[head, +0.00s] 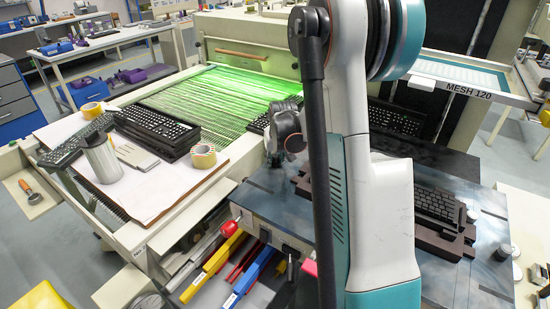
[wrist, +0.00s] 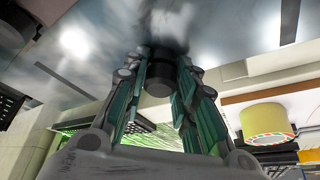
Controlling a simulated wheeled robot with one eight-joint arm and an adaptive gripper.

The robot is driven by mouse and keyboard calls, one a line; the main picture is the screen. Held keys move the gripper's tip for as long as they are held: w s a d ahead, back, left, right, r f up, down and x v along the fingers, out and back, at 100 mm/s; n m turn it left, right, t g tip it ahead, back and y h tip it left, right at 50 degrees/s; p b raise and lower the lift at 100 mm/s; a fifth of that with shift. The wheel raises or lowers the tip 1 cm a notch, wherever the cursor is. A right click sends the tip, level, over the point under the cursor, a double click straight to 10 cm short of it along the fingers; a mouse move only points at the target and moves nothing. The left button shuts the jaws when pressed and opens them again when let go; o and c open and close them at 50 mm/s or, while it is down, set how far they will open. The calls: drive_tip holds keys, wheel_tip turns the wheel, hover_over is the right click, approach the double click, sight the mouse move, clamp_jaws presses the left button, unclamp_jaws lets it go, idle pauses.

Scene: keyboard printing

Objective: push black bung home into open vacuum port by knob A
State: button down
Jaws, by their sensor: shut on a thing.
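My gripper (wrist: 162,68) is shut on the black bung (wrist: 158,86), a short dark cylinder between the fingers in the wrist view. The bung is close to a shiny grey metal surface (wrist: 90,45), with a dark blurred patch where they meet. I cannot tell whether it touches the surface or sits in a hole. The open vacuum port is not visible, and I cannot make out which knob is A.
A dark nest (head: 440,240) holding a keyboard (head: 437,205) lies right of my arm. Left stands a conveyor table with keyboards (head: 155,125), a metal can (head: 102,160) and a yellow tape roll (head: 203,155). An open drawer of coloured tools (head: 225,255) is below the bed.

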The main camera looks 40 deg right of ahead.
drive_tip(key=shift+f, duration=0.1)
drive_tip(key=c, duration=1.2)
unclamp_jaws()
drive_tip(key=shift+w, duration=0.1)
drive_tip(key=shift+r+p, duration=2.25)
drive_tip(key=shift+r, duration=1.25)
